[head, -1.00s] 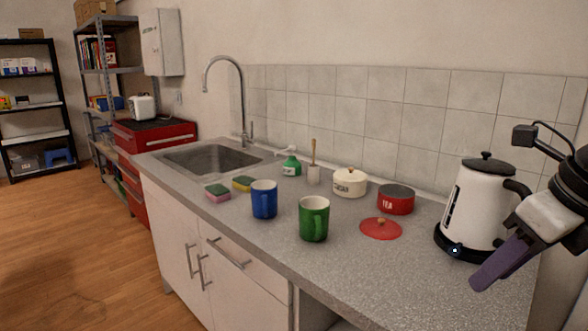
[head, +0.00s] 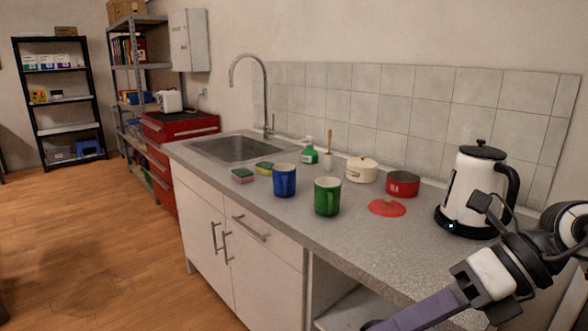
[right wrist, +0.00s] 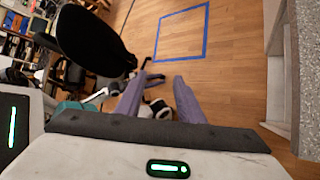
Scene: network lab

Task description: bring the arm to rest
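My right arm comes in from the right in the head view. Its gripper (head: 388,322), with purple fingers, points down and left, in front of the counter's edge, and is partly cut off by the bottom of the picture. In the right wrist view the two purple fingers (right wrist: 157,82) stand apart with nothing held between them, above the wooden floor. My left gripper does not show in the head view.
The grey counter (head: 285,217) carries a white kettle (head: 470,195) near my right arm, a red lid (head: 387,208), a red pot (head: 403,184), a green mug (head: 327,197) and a blue mug (head: 285,181). Open wooden floor (head: 110,240) lies to the left.

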